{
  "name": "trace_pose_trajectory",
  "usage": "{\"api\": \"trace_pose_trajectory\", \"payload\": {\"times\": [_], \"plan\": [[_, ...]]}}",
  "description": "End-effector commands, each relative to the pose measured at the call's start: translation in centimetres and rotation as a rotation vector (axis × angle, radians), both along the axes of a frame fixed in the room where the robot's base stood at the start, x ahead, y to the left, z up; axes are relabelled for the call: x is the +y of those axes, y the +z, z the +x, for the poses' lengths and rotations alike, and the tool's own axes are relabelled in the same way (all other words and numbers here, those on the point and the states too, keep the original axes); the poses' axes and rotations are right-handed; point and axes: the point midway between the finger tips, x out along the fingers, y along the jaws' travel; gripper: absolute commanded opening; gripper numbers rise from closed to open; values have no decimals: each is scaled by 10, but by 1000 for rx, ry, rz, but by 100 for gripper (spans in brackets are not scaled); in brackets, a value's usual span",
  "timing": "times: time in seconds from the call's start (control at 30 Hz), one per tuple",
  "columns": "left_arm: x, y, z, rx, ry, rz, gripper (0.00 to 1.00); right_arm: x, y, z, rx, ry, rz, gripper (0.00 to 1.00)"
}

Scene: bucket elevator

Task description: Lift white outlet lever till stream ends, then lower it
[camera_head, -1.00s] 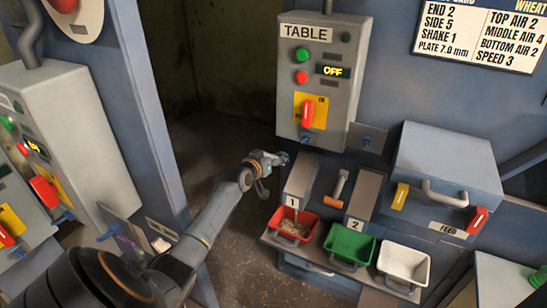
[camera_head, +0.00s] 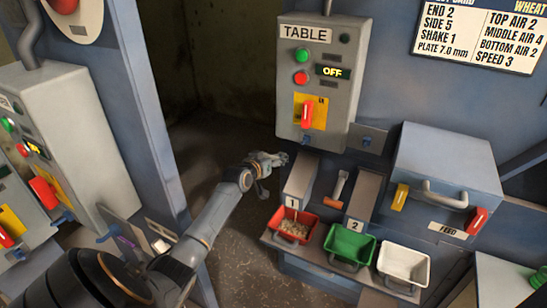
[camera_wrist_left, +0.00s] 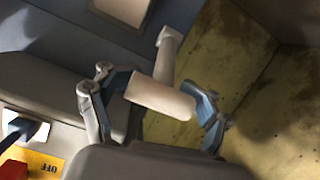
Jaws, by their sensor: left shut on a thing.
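My left gripper (camera_head: 266,168) reaches in beside chute 1. In the left wrist view, its two blue-grey fingers lie on either side of the white lever's handle (camera_wrist_left: 160,96), and it is shut on it. The lever's arm runs up from the handle. In the head view, the gripper mostly hides this lever. Below chute 1 (camera_head: 298,185), the red tray (camera_head: 273,222) holds pale grain (camera_head: 293,230). A thin streak seems to show between the chute and the grain, but it is too small to be sure that it is a falling stream.
An orange-handled lever (camera_head: 335,190) stands between chutes 1 and 2 (camera_head: 367,192). Green (camera_head: 351,240) and white (camera_head: 403,264) trays stand right of the red one. The TABLE panel (camera_head: 322,85) above reads OFF. A grey cabinet (camera_head: 75,140) stands left of my arm.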

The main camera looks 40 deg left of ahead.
Motion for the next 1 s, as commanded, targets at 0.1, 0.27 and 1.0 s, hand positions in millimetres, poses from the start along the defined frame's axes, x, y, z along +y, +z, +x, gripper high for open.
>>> {"api": "trace_pose_trajectory", "payload": {"times": [0.1, 0.27, 1.0], "plan": [[3, 10, 2, -20, 4, 10, 11, 0, 0, 0, 0, 0, 0, 0], [3, 10, 1, -19, 5, 10, 76, 0, 0, 0, 0, 0, 0, 0], [-4, 6, -18, -5, -1, 3, 100, -2, 0, 0, 0, 1, -2, 0]]}}
